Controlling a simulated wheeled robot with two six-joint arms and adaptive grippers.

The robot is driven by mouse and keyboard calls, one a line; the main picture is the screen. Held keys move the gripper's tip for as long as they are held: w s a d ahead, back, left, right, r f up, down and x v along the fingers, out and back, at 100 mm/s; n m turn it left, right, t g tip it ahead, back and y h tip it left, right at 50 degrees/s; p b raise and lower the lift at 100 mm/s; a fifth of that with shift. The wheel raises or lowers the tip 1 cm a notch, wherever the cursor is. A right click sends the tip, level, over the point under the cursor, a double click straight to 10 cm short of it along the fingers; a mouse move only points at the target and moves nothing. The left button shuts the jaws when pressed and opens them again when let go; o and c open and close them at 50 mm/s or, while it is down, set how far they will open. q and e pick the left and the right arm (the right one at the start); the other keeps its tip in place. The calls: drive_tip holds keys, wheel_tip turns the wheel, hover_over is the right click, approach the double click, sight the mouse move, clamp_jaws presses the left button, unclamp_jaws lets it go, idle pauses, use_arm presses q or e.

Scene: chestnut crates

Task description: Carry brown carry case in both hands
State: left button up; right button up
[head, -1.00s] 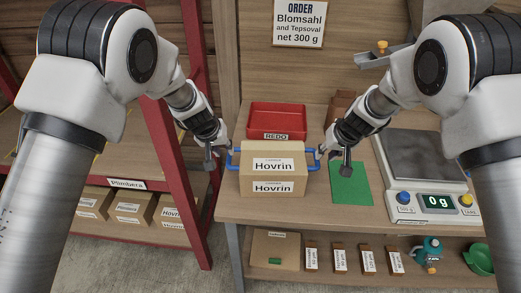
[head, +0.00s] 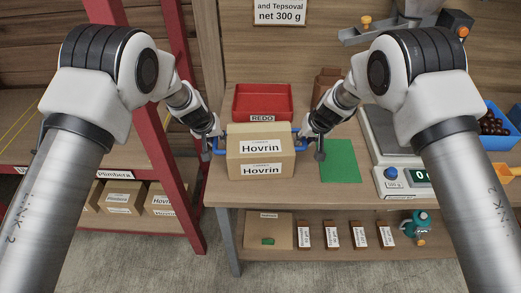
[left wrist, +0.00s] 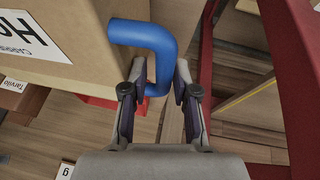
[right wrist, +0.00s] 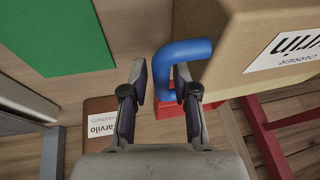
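The brown carry case (head: 236,165) is a cardboard-coloured box with "Hovrin" labels and a blue handle on each side. It stands upright on the bench. My left gripper (head: 207,150) is at its left handle; in the left wrist view the blue handle (left wrist: 140,33) comes down between the open fingers (left wrist: 158,85). My right gripper (head: 315,148) is at the right handle; in the right wrist view the blue handle (right wrist: 185,50) lies between the open fingers (right wrist: 162,85), nearer the right finger. A gap shows beside that handle.
A red REDO tray (head: 263,90) stands behind the case. A green mat (head: 340,162) lies to its right, then a scale (head: 390,150) and a blue bin (head: 500,140). A red rack post (head: 165,140) stands close on the left.

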use_arm(q)
drive_tip(key=shift+w+a+f, duration=0.15)
drive_tip(key=shift+f, duration=0.15)
use_arm(e)
drive_tip(key=shift+w+a+f, duration=0.15)
drive_tip(key=shift+a+f, duration=0.05)
drive_tip(key=shift+f, duration=0.05)
use_arm(q)
clamp_jaws()
use_arm(e)
clamp_jaws()
drive_tip(key=shift+d, duration=0.1)
use_arm(q)
drive_tip(key=shift+r, duration=0.1)
use_arm(e)
drive_tip(key=shift+r, duration=0.1)
